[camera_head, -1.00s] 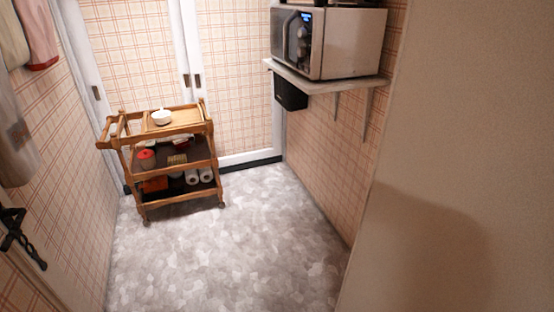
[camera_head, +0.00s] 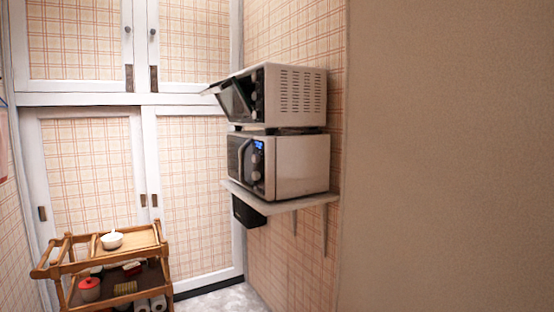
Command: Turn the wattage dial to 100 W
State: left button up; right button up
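Two oven-like appliances stand stacked on a wall shelf (camera_head: 276,202), right of the middle in the head view. Round knobs (camera_head: 255,96) sit in a column on the upper oven's front. I see the fronts at a steep angle, so dial markings cannot be read. Neither of my grippers is in view.
A wooden trolley (camera_head: 66,258) with a white bowl (camera_head: 112,240) on top stands at the lower left. A large beige wall or panel (camera_head: 450,150) fills the right side. Cupboard doors close off the back. Some floor (camera_head: 225,302) shows at the bottom.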

aim_at(255, 158)
jog(key=u, duration=0.55)
jog(key=k, duration=0.65)
jog(key=u, duration=0.15)
jog(key=i, duration=1.35)
jog(key=z, duration=0.2)
